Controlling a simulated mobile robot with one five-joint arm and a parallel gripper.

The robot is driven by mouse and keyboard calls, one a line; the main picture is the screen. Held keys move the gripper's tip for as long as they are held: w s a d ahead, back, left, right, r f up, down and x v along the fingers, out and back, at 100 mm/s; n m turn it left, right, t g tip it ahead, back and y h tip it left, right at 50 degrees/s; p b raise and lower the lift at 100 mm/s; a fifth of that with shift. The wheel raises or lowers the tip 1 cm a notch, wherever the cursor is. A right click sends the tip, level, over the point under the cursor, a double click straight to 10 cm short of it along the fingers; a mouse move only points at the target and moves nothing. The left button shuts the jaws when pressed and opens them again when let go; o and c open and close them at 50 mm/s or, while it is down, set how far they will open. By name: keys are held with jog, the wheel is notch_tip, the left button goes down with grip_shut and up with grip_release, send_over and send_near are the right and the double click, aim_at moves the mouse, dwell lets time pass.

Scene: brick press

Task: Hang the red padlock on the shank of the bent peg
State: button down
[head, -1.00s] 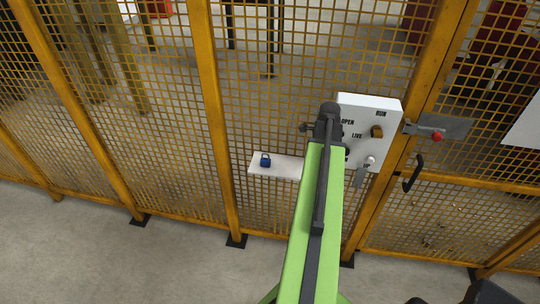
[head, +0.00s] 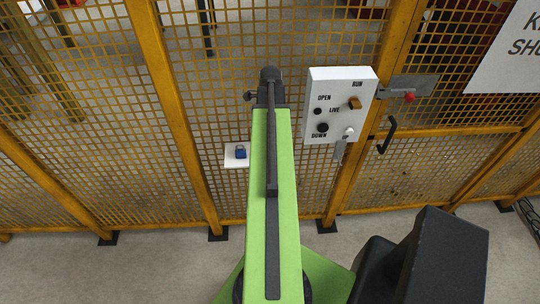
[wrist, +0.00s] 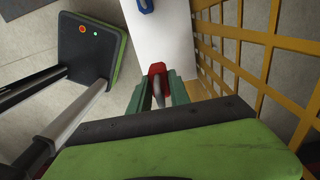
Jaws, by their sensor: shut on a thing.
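The red padlock (wrist: 157,68) is between the tips of my gripper (wrist: 160,88) in the wrist view, with a grey part of it running back between the jaws. The gripper is shut on it, over the white shelf (wrist: 165,35); I cannot tell the height between them. In the head view my own arm hides the gripper and the red padlock.
A blue padlock (head: 240,152) stands on the shelf (head: 233,162). A white control box (head: 342,78) with knobs and a hanging tag is right of my arm. Yellow mesh fencing (head: 160,90) stands behind. A latch with a red knob (head: 409,96) is further right.

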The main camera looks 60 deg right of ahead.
jog(key=shift+s, duration=0.1)
notch_tip(320, 180, down, 10)
jog(key=b, duration=1)
jog(key=c, duration=1.2)
grip_release()
notch_tip(320, 180, up, 18)
jog(key=p, duration=1.7)
jog(key=shift+f+p, duration=0.2)
jog(key=shift+p, duration=0.1)
jog(key=shift+f, duration=0.1)
